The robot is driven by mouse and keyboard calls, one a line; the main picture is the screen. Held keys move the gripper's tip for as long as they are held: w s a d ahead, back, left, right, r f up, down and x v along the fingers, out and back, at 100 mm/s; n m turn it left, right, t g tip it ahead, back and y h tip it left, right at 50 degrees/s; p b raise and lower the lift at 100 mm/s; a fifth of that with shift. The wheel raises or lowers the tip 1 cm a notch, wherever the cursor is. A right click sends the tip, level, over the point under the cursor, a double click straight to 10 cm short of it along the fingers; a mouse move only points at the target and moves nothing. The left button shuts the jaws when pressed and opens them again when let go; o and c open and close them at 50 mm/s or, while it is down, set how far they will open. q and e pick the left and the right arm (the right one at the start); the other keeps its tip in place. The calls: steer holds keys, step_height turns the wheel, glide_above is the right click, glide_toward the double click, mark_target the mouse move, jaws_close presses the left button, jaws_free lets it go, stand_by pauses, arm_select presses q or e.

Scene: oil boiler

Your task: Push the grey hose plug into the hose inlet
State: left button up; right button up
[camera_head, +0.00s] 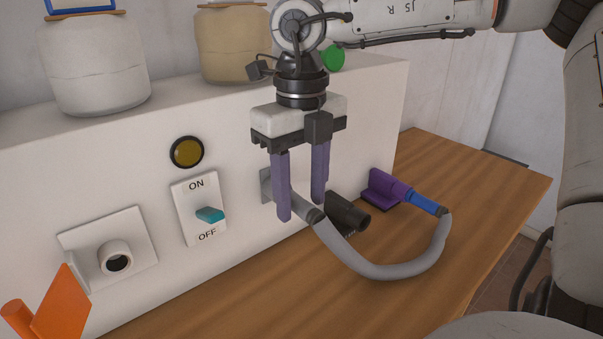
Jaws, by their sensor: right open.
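The grey hose (372,268) lies in a curve on the wooden table. Its grey plug end (300,205) points at a grey plate (266,186) on the front of the white boiler panel. My right gripper (302,207) hangs down from above with its two purple fingers apart, one on each side of the plug end. The fingers partly hide the plug and the plate, so I cannot tell how far the plug sits in the inlet there. The hose's other end has a blue plug (424,202) at a purple fitting (387,189). My left gripper is not in view.
A black cylinder (347,213) sits close right of the plug. The panel carries an ON/OFF switch (209,215), a yellow lamp (187,152) and a white spout (116,258). An orange part (62,304) is at lower left. Jars (93,65) stand on top. The front table is clear.

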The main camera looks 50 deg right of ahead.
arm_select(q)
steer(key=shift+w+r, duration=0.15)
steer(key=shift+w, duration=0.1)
arm_select(e)
steer(key=shift+f, duration=0.2)
steer(key=shift+c, duration=0.2)
jaws_close()
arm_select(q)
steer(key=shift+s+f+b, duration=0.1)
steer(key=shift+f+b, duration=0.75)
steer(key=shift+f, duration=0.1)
arm_select(e)
steer(key=shift+s+a, duration=0.15)
steer(key=shift+s, duration=1.25)
steer(key=shift+s+a, duration=0.15)
steer(key=shift+s, duration=1.2)
steer(key=shift+w, duration=0.1)
steer(key=shift+w+d+r+p, duration=0.15)
steer(key=shift+w+p, duration=0.2)
steer(key=shift+w, duration=0.6)
steer(key=shift+w+d+f+p, duration=0.1)
steer(key=shift+w+p, duration=0.2)
steer(key=shift+w, duration=0.9)
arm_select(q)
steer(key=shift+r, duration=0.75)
